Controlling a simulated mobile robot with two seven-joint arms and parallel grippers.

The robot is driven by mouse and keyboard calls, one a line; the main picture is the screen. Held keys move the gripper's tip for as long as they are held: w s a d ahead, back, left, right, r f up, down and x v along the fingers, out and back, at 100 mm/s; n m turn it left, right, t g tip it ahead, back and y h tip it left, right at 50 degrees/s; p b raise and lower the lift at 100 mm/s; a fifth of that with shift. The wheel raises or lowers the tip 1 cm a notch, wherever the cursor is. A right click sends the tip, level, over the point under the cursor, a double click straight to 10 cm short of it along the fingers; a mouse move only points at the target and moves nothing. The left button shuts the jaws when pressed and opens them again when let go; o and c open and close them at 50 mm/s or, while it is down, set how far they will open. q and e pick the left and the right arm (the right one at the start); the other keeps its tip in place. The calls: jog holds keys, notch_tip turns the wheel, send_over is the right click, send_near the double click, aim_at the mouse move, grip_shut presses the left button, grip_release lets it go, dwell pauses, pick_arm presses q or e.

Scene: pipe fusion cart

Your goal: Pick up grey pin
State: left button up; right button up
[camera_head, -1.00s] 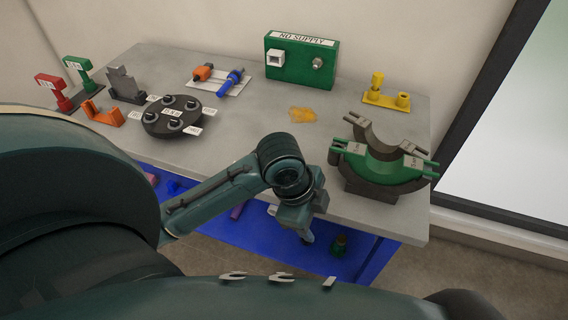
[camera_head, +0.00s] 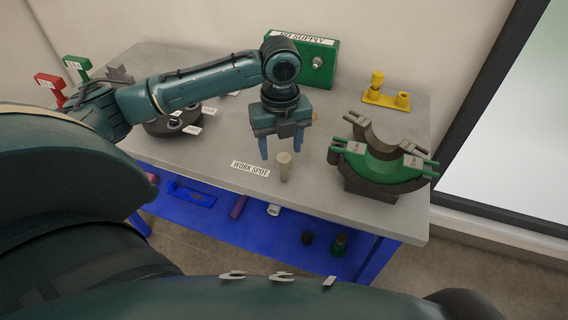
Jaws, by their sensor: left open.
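A pale beige-grey upright pin (camera_head: 284,169) stands on the table beside the "WORK SPOT" label (camera_head: 251,169). My left gripper (camera_head: 281,147) is open, with its blue fingers pointing down just above and behind the pin in the picture. The fingers do not appear closed on anything; whether they straddle the pin's top is hard to tell. My left arm comes in from the left and hides much of the back left of the table. My right gripper is not in view.
A green and black half-ring clamp (camera_head: 382,165) stands to the right of the pin. A green "NO SUPPLY" box (camera_head: 318,68) and a yellow stand (camera_head: 385,97) are at the back. The dark round holder (camera_head: 165,126) is partly covered by my arm. The front right tabletop (camera_head: 325,195) is clear.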

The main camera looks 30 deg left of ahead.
aim_at(284, 166)
pick_arm(q)
jog(key=shift+f, duration=0.8)
jog(key=f, duration=0.4)
jog(key=shift+w+d+f, duration=0.1)
jog(key=shift+d+f, duration=0.05)
jog(key=shift+d, duration=0.2)
jog(key=shift+f, duration=0.5)
jog(key=shift+c, duration=0.5)
jog(key=shift+c, duration=0.9)
jog(key=c, duration=0.6)
jog(key=shift+c, duration=1.1)
